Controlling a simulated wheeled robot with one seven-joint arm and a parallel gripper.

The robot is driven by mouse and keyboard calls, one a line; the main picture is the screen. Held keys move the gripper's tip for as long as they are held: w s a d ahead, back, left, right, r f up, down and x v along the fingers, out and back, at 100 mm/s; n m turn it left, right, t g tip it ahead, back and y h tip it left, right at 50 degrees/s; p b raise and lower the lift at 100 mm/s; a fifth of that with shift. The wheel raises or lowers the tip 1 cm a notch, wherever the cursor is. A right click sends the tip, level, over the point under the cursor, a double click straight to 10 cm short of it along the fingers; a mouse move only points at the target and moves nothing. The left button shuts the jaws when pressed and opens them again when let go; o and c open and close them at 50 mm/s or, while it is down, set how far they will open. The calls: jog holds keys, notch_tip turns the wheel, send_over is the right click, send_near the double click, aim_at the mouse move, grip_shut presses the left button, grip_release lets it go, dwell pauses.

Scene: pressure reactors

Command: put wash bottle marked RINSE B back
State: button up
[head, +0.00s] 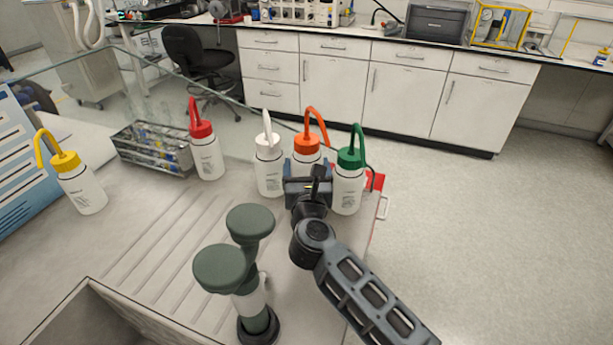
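Several white wash bottles with coloured caps and bent spouts stand on the grey bench. They are a yellow-capped bottle (80,187), a red-capped bottle (207,158), a white-capped bottle (269,174), an orange-capped bottle (306,157) and a green-capped bottle (347,188). The labels are too small to read, so I cannot tell which is RINSE B. My gripper (307,170) is at the orange-capped bottle, with blue finger parts showing at both sides of it. The gripper hides that bottle's lower body. I cannot tell whether the fingers touch it.
Dark green eyewash heads (232,267) stand close left of my arm. A wire rack with tubes (153,150) sits between the yellow-capped and red-capped bottles. A sink (110,322) is at the front left. A red item (376,181) is at the bench's right edge, with open floor beyond.

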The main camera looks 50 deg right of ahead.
jog(key=shift+f, duration=0.85)
jog(key=shift+f, duration=0.15)
jog(key=o, duration=0.5)
